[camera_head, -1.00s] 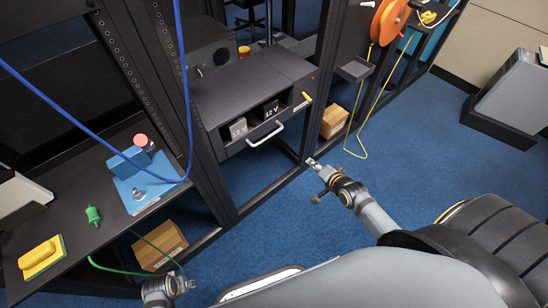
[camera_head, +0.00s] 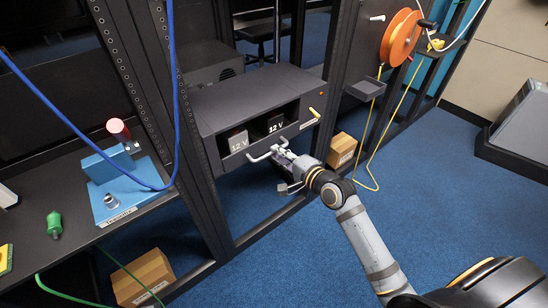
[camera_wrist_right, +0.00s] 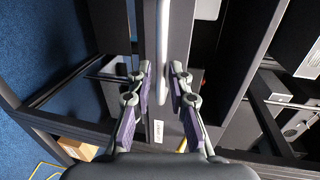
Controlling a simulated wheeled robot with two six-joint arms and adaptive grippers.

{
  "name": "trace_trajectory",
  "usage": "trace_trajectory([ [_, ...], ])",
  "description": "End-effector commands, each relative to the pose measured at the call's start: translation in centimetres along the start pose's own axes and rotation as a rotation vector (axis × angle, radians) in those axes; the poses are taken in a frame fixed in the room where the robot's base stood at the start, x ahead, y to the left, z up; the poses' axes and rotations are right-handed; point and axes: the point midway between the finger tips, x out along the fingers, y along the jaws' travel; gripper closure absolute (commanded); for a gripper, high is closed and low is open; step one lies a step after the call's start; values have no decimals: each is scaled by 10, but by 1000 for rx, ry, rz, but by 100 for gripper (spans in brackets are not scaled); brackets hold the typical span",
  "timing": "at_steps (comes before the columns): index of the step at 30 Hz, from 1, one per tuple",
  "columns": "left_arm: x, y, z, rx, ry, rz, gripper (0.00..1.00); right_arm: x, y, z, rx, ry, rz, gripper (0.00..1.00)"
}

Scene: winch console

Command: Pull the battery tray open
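My right gripper (camera_head: 284,152) is at the handle. In the right wrist view, its open fingers (camera_wrist_right: 160,92) lie on both sides of the handle bar (camera_wrist_right: 162,45), with gaps visible between the pads and the bar. My left gripper is out of view.
A blue cable (camera_head: 172,100) hangs in front of the rack post to the left. A blue stand (camera_head: 118,195) and a green item (camera_head: 54,224) are on the left shelf. Cardboard boxes (camera_head: 143,278) (camera_head: 342,150) stand low beside the posts. Blue carpet is clear in front.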

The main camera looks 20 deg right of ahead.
Motion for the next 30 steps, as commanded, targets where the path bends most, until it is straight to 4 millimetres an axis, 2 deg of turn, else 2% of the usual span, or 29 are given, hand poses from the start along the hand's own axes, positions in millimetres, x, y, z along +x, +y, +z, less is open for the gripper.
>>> trace_trajectory([
  [3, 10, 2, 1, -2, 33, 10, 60, 18, 0, 0, 1, 1, -3, 81],
  [7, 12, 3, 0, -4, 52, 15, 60, 27, 0, 0, -2, 0, 0, 81],
  [15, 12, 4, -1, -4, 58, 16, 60, 28, -1, 0, -2, 0, 1, 81],
  [20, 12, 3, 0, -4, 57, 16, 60, 28, -1, 0, -2, 0, 1, 100],
  [30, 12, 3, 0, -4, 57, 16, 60, 28, 0, 0, -2, 0, 2, 100],
])
